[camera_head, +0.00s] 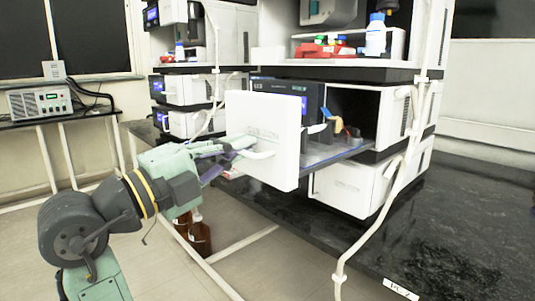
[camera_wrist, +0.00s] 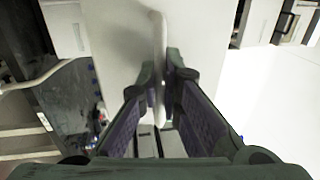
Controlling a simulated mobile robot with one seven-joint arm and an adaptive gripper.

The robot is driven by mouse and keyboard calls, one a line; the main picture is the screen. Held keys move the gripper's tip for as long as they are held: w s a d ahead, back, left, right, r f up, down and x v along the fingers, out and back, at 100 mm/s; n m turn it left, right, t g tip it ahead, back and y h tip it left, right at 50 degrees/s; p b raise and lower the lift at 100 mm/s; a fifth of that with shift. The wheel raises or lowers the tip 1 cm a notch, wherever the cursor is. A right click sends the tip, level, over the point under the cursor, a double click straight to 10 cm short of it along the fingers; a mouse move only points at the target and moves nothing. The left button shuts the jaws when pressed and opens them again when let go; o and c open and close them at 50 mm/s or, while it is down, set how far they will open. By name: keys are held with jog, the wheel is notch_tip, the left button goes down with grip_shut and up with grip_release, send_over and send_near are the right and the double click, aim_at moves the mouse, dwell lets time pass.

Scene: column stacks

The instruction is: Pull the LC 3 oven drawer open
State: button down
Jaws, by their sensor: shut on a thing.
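The oven drawer's white front panel (camera_head: 265,115) stands well out from its instrument stack in the head view, with the drawer tray (camera_head: 335,152) showing behind it. A white handle (camera_head: 262,154) sticks out from the panel. My gripper (camera_head: 243,149) is at this handle, its fingers shut on it. In the wrist view the handle (camera_wrist: 158,45) runs between the two fingertips of my gripper (camera_wrist: 160,88), in front of the white panel (camera_wrist: 110,38). The fingers partly hide the handle. I cannot read which LC number the drawer has.
A dark bench (camera_head: 445,225) carries the stacks, with free room at the right. A white tube (camera_head: 378,215) hangs in front of the stack. Brown bottles (camera_head: 198,235) stand on the floor below. A grey power unit (camera_head: 38,102) sits on the left table.

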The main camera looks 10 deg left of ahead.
jog(key=shift+r+b+v, duration=0.25)
jog(key=shift+v, duration=0.95)
jog(key=shift+r+b+v, duration=0.2)
jog(key=shift+b+v, duration=0.05)
jog(key=shift+v, duration=0.95)
jog(key=c, duration=2)
grip_release()
jog(key=shift+c, duration=0.2)
jog(key=shift+s+a, duration=0.1)
jog(key=v, duration=1.2)
